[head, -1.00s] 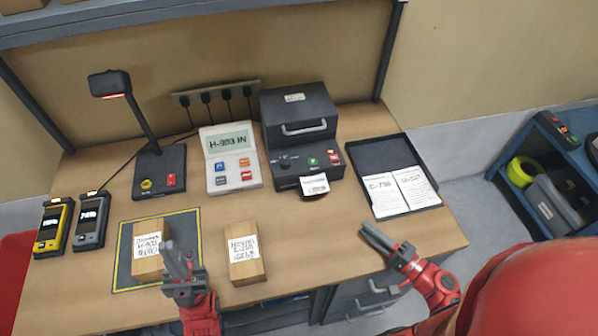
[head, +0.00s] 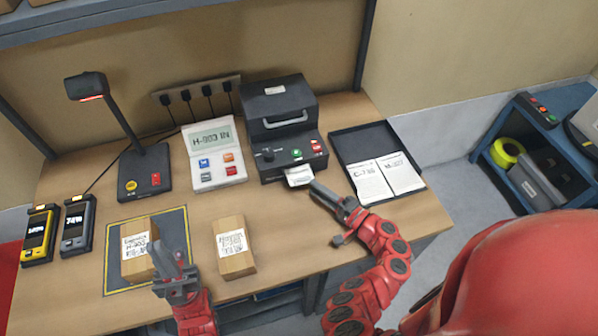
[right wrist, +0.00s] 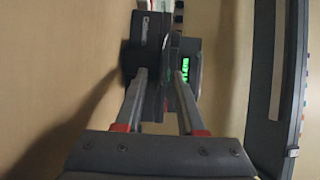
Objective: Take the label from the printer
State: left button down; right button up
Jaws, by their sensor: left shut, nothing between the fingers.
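The dark printer (head: 283,115) stands at the back of the table with a white label (head: 299,176) sticking out of its front. My right gripper (head: 318,190) is just in front and to the right of the label, its fingers pointing at the printer. In the right wrist view my right gripper (right wrist: 160,75) has its fingers apart, with dark machine parts beyond them. I cannot make out the label there, and the head view does not show contact. My left gripper (head: 168,258) is shut and empty beside the left box on the mat.
Two labelled boxes, one on the mat (head: 183,222) and one box (head: 236,248) beside it, stand at the front. A black tray (head: 352,143) with two papers is right of the printer. A keypad display (head: 215,155), scanner stand (head: 143,172) and two handhelds (head: 76,224) stand left.

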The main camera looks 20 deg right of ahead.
aim_at(299, 176)
jog(key=shift+x, duration=1.45)
grip_shut()
